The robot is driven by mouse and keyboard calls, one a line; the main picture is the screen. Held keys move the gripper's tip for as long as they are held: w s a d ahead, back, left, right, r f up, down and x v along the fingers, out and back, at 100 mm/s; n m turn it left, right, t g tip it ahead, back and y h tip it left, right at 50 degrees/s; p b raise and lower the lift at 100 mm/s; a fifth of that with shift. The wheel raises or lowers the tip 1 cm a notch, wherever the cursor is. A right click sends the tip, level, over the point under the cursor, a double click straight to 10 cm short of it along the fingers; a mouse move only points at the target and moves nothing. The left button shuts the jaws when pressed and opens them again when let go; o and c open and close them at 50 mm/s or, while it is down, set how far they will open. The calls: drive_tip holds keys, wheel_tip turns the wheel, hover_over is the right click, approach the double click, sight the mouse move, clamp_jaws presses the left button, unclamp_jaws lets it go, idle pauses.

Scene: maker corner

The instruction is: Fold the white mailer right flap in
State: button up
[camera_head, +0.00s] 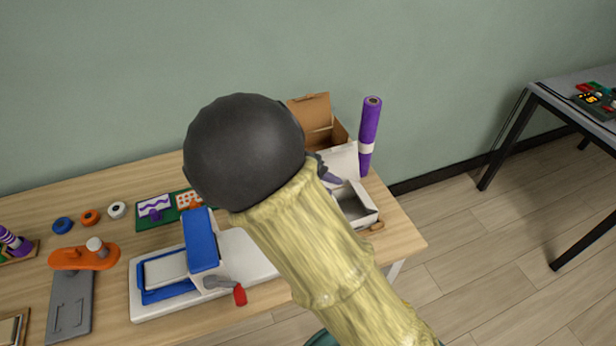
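The white mailer (369,216) is an open box at the right end of the wooden table. Its raised white panel (344,158) stands at its back. My arm covers its left part, so I cannot make out each flap. The right wall and part of the grey inside show. My gripper (333,178) is mostly hidden behind my own arm. Only a small dark part and a purplish fingertip show, over the mailer's back left. I cannot tell whether it touches the mailer, or whether it is open or shut.
A brown cardboard box (319,128) stands open behind the mailer. A purple roll (370,130) with a white band stands upright at the back right. A small brown piece (377,226) lies by the mailer's front right. A blue and white press (203,255) is on the left.

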drive_tip(key=v, duration=0.6)
drive_tip(key=shift+a, duration=0.1)
drive_tip(key=shift+s, duration=0.1)
drive_tip(key=c, duration=0.3)
drive_tip(key=shift+d, duration=0.25)
clamp_jaws()
drive_tip(key=s+d+f+m+y, duration=0.1)
drive_tip(key=s+d+y, duration=0.3)
drive_tip(key=d, duration=0.4)
drive_tip(key=s+d+f+m+g+y, duration=0.1)
drive_tip(key=s+d+m+y, duration=0.2)
drive_tip(key=s+d+y, duration=0.2)
drive_tip(key=s+d, duration=0.1)
drive_tip(key=d, duration=0.2)
drive_tip(key=shift+s+f+m, duration=0.3)
drive_tip(key=shift+s+f, duration=0.05)
